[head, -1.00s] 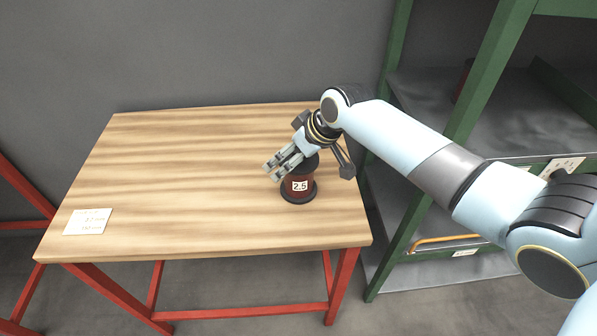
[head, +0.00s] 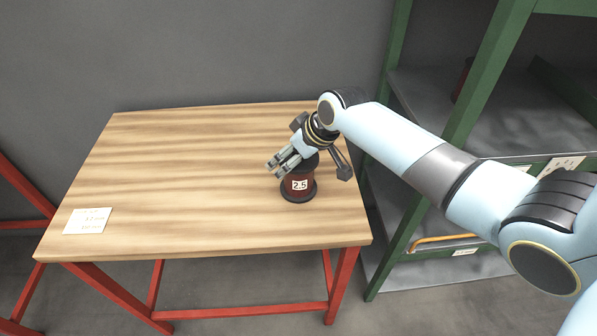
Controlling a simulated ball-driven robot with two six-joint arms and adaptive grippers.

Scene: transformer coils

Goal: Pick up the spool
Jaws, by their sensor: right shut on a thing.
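The spool (head: 298,186) is dark red-brown with black flanges and a white label reading 2.5. It stands upright on the wooden table (head: 190,185), near its right side. My right gripper (head: 282,164) reaches in from the right and is shut on the spool near its top. The fingers and wrist hide part of the spool's upper end. My left gripper is not in view.
A paper note (head: 88,221) lies at the table's front left. Most of the tabletop left of the spool is clear. A green shelf rack (head: 470,105) stands close to the table's right, with another reddish spool (head: 462,80) on its upper shelf.

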